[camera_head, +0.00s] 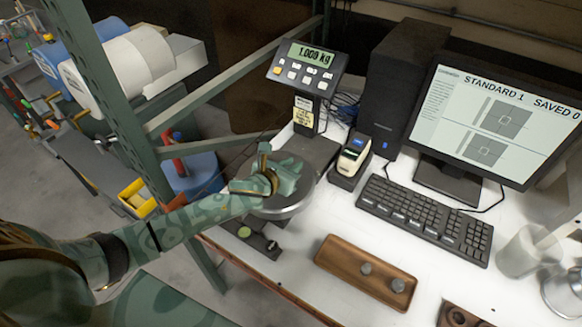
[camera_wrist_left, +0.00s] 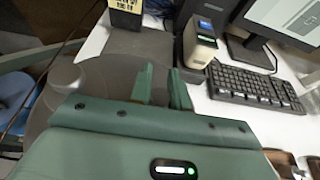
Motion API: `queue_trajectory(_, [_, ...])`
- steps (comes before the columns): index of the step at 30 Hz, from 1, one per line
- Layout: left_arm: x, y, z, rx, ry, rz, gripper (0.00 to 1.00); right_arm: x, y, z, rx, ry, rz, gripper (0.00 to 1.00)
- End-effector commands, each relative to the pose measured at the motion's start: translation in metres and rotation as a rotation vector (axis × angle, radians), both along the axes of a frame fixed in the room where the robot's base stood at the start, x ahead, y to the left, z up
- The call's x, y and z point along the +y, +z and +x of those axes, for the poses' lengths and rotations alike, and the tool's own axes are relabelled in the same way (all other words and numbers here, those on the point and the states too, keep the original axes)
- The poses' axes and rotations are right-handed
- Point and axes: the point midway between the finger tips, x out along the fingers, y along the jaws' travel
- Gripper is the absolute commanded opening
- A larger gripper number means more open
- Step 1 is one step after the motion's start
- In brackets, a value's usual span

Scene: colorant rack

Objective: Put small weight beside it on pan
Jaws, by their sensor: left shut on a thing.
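My left gripper (camera_head: 271,176) is over the round metal scale pan (camera_head: 284,211) in the head view. It is shut on a brass-coloured thing, probably a weight, mostly hidden by my fingers; I cannot tell whether it touches the pan. The scale display (camera_head: 309,56) reads about 1.00 kg. My right gripper is not in view.
A label printer (camera_head: 353,157), keyboard (camera_head: 425,217) and monitor (camera_head: 497,122) stand right of the scale. A clear beaker (camera_head: 520,253) stands at the right. A green upright post (camera_head: 103,85) stands left of the bench. White bench top is free between tray and keyboard.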

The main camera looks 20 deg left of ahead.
Motion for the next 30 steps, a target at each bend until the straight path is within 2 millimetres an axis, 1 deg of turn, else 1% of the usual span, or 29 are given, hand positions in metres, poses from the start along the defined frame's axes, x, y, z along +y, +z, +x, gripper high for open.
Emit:
queue_trajectory(6, [0.0,0.002,0.001,-0.004,0.0,-0.001,0.0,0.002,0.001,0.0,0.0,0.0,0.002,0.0])
queue_trajectory(10, [0.0,-0.002,0.001,-0.003,0.0,0.0,0.0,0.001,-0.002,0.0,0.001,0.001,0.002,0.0])
queue_trajectory(11, [0.0,-0.002,0.0,-0.001,0.0,0.001,0.27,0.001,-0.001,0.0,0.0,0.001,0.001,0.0])
queue_trajectory(12, [0.0,-0.002,0.0,-0.001,0.0,0.0,0.38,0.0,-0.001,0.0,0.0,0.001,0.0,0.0])
queue_trajectory(13, [0.0,-0.002,0.0,-0.001,0.0,0.0,0.4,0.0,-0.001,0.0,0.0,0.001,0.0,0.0])
queue_trajectory(20, [0.0,-0.002,0.0,-0.001,0.0,0.0,0.4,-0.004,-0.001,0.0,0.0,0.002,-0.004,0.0])
queue_trajectory(23, [0.0,0.002,-0.002,0.0,0.0,0.0,0.4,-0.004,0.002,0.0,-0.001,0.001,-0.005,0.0])
queue_trajectory(26, [0.003,0.007,-0.015,0.001,0.0,0.001,0.4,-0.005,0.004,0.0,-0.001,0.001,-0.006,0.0])
queue_trajectory(29, [0.005,0.016,-0.035,0.001,-0.003,0.001,0.4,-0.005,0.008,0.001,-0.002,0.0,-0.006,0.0])
queue_trajectory(30, [0.007,0.019,-0.045,0.002,-0.002,0.002,0.4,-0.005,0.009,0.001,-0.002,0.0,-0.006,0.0])
